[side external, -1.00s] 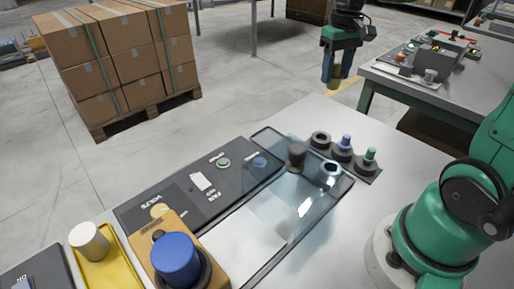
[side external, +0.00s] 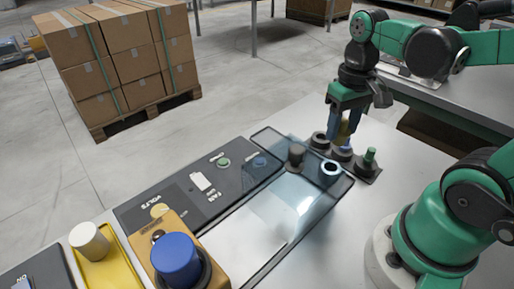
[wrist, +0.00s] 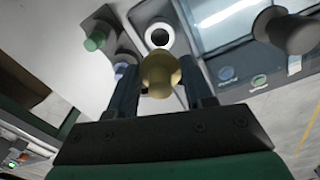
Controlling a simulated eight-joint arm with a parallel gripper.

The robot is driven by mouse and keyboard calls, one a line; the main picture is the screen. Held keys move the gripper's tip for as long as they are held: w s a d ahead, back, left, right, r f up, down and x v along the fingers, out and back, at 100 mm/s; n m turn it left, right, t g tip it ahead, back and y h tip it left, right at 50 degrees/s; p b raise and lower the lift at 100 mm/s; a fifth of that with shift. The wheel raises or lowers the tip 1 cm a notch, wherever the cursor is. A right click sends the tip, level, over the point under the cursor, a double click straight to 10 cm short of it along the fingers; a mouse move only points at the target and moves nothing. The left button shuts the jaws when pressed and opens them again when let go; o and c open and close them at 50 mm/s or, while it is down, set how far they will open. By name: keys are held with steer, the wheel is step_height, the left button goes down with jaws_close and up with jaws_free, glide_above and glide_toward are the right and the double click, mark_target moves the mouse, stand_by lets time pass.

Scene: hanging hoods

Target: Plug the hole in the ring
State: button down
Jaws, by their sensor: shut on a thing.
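The plug's lower end is partly hidden.
A dark grey knob (side external: 296,155) stands up from the hood. A blue cylinder (side external: 177,258) stands at the front.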

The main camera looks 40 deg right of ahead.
steer(key=shift+f, duration=2.9)
steer(key=shift+f, duration=1)
jaws_free()
steer(key=shift+r, duration=3.55)
steer(key=w+a+r+n+t, duration=0.1)
steer(key=a+t, duration=0.1)
steer(key=w+a+r+n+t, duration=0.1)
steer(key=w+a+t, duration=0.1)
steer(key=w+a+n+t, duration=0.1)
steer(key=w+a+t, duration=0.1)
steer(key=t, duration=0.1)
steer(key=shift+w+r+n, duration=0.2)
steer(key=shift+r+n, duration=0.1)
steer(key=shift+r, duration=0.1)
